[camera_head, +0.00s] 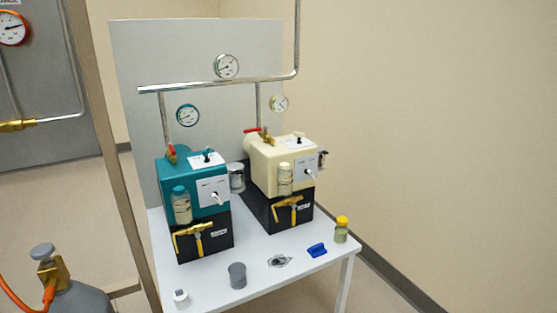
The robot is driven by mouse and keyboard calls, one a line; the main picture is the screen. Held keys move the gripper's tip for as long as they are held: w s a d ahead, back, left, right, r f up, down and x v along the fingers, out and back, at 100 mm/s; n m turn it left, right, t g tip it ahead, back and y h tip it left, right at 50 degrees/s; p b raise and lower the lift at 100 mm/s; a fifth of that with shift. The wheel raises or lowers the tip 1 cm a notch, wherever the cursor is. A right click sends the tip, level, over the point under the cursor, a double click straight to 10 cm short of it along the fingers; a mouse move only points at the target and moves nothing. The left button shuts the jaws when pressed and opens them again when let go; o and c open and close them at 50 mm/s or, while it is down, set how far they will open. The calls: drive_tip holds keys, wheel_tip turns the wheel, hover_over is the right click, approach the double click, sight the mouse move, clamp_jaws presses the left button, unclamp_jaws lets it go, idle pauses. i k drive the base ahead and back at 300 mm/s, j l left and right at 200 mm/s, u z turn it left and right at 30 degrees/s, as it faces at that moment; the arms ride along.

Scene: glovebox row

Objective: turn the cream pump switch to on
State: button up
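The cream pump (267,158) sits on a black base at the right of the white table. Its front has a white panel with a small light lever (310,172). Its top has a white plate with a small dark knob (298,141). I cannot tell which of these is the switch, nor read its setting. A teal pump (172,166) of the same kind stands to its left, with a similar lever and top knob. My gripper is not in view.
The white table's (215,272) front holds a grey cup (237,275), a small white jar (181,298), a blue item (317,250) and a yellow-capped bottle (341,230). A metal pipe (215,84) runs above the pumps. A grey cylinder (80,297) stands front left. Floor at right is clear.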

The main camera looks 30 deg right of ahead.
sight(296, 134)
drive_tip(key=i+l+z, duration=0.35)
drive_tip(key=i+l, duration=0.15)
drive_tip(key=l, duration=0.4)
drive_tip(key=i+l+z, duration=0.35)
drive_tip(key=i+l, duration=0.25)
drive_tip(key=l, duration=0.15)
drive_tip(key=i+l+z, duration=0.35)
drive_tip(key=i+l, duration=0.25)
drive_tip(key=i, duration=0.1)
